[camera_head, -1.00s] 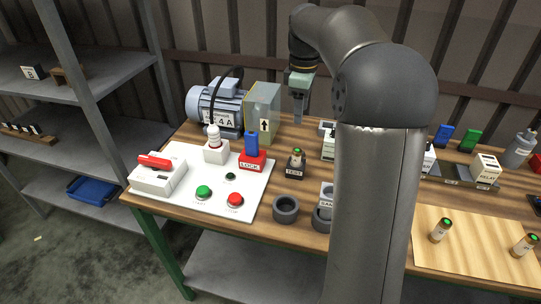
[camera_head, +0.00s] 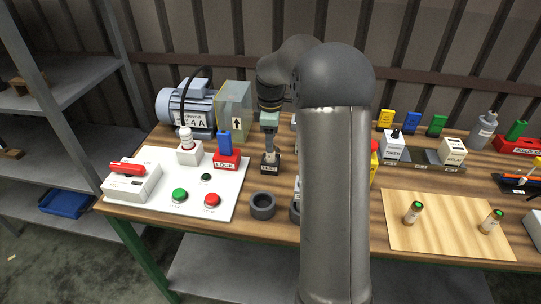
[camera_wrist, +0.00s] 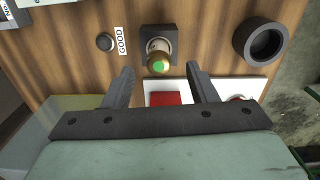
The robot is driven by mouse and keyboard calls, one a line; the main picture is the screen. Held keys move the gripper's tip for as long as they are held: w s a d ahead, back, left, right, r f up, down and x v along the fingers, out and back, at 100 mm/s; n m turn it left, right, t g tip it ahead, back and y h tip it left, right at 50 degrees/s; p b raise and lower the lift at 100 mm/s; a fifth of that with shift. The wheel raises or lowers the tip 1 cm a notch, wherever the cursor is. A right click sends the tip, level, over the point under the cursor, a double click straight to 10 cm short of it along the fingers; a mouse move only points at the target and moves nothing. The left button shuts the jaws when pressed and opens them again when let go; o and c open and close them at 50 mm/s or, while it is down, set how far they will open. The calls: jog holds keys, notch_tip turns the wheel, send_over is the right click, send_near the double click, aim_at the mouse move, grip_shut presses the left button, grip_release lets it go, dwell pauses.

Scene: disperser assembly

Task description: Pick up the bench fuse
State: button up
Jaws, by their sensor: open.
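A small fuse with a green top (camera_wrist: 158,62) and brownish body sits upright in the dark holder (camera_wrist: 160,32) in the wrist view. The holder, labelled TEST, also shows in the head view (camera_head: 270,168). My gripper (camera_wrist: 160,70) is open, with one finger on each side of the fuse and nothing held. In the head view my gripper (camera_head: 268,142) is right above the holder and hides the fuse there. Two similar green-topped fuses, a left one (camera_head: 413,212) and a right one (camera_head: 491,221), stand on the light wooden board. No fuse is marked as the bench fuse.
A white panel (camera_head: 150,212) with a blue-handled LOCK block (camera_head: 227,157) and buttons lies left of the holder. A dark ring (camera_head: 262,206) stands in front. A motor (camera_head: 187,106) and a glassy box (camera_head: 235,105) stand behind left. My arm hides the middle.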

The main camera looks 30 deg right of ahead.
jog(key=shift+w+f+p, duration=0.1)
jog(key=shift+f+p, duration=0.25)
jog(key=shift+f, duration=1.95)
jog(key=shift+c, duration=0.3)
grip_shut()
jog(key=shift+r, duration=0.1)
jog(key=shift+r, duration=0.55)
jog(key=s+a+r+b, duration=0.3)
jog(key=s+a+r, duration=0.2)
jog(key=s+r, duration=0.75)
jog(key=w+a+m, duration=0.9)
jog(key=a+m, duration=0.2)
jog(key=shift+f+m, duration=0.3)
jog(key=shift+f, duration=0.1)
